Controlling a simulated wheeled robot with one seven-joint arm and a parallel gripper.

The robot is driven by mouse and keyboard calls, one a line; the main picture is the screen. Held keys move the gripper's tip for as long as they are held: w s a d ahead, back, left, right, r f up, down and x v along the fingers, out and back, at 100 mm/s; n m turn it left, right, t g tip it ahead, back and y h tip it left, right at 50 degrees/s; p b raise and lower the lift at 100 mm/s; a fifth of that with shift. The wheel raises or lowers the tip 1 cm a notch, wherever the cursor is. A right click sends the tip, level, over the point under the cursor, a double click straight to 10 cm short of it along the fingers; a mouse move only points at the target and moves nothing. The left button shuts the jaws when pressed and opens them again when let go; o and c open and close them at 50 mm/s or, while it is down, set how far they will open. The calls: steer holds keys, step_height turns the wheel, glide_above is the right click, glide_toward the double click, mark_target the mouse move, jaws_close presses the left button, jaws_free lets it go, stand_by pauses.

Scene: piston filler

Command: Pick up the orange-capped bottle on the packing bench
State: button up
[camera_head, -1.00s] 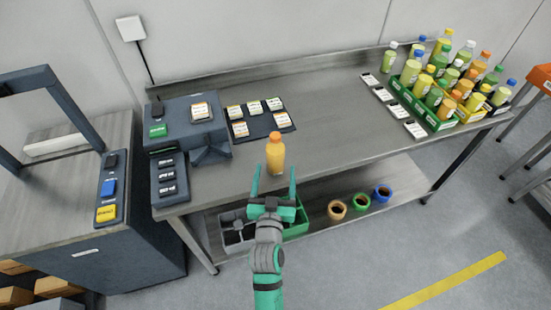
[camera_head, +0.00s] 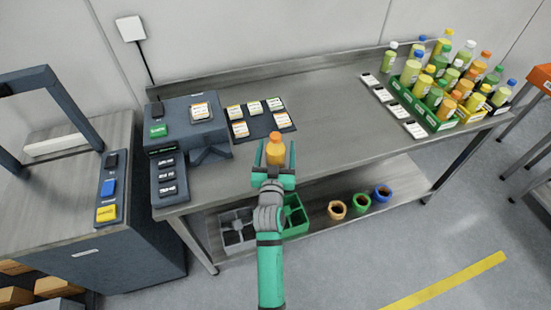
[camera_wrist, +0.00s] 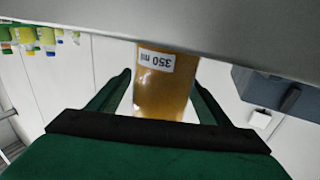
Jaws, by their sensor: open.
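The orange-capped bottle (camera_head: 275,150) holds orange-yellow liquid and stands upright near the front edge of the packing bench (camera_head: 330,136). My gripper (camera_head: 274,165) is at the bottle, with a finger on either side of it. In the wrist view the bottle (camera_wrist: 163,85) shows a white "350 ml" label and sits between the two open fingers of my gripper (camera_wrist: 160,95), with gaps visible on both sides. The lower part of the bottle is hidden by my gripper in the head view.
A grey label machine (camera_head: 188,125) stands to the left, with a dark mat (camera_head: 258,125) of label cards behind the bottle. Crates of bottles (camera_head: 440,118) are at the far right. The bench between is clear. Tape rolls (camera_head: 361,203) and a divided crate (camera_head: 237,232) are on the lower shelf.

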steer(key=shift+c, duration=0.5)
steer(key=shift+r, duration=0.1)
steer(key=c, duration=1.4)
steer(key=shift+o, duration=0.2)
steer(key=shift+r, duration=0.1)
